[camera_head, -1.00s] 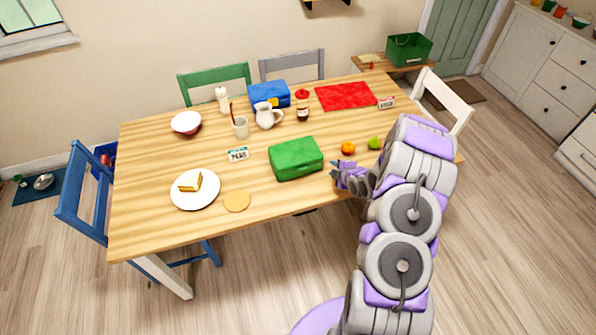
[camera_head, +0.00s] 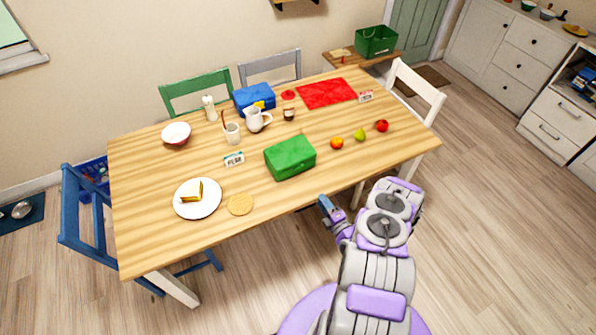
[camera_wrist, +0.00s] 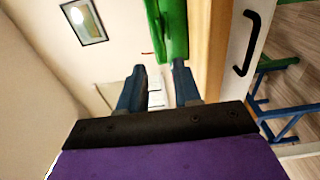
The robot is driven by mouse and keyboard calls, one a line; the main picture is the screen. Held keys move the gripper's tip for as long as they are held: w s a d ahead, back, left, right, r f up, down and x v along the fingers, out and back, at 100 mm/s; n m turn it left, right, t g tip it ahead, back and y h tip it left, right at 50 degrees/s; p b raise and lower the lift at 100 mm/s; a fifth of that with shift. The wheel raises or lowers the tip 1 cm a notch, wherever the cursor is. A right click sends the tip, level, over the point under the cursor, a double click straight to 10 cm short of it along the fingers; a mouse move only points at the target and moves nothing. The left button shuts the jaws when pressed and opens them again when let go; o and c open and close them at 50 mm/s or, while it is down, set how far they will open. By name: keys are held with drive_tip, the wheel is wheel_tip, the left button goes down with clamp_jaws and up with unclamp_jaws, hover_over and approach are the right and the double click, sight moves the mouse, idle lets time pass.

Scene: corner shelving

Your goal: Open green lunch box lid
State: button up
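The green lunch box (camera_head: 290,157) sits near the front edge of the table with its lid down. My gripper (camera_head: 327,207) is in front of the table's front edge, below and right of the box in the head view. In the wrist view my gripper (camera_wrist: 157,75) has its two fingers apart with nothing between them. The green lunch box (camera_wrist: 172,28) shows at the top of that tilted view, just beyond the right finger. I cannot tell whether that finger touches it.
Open floor lies in front of the table's right part.

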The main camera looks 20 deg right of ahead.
sight(298, 166)
drive_tip(key=w+b, duration=0.1)
drive_tip(key=w, duration=0.4)
drive_tip(key=w+b, duration=0.1)
drive_tip(key=w, duration=0.5)
drive_tip(key=w+a+b, duration=0.1)
drive_tip(key=w, duration=0.4)
drive_tip(key=shift+w+a, duration=0.1)
drive_tip(key=shift+w, duration=0.55)
drive_tip(key=c, duration=0.6)
clamp_jaws()
drive_tip(key=shift+s+f, duration=0.1)
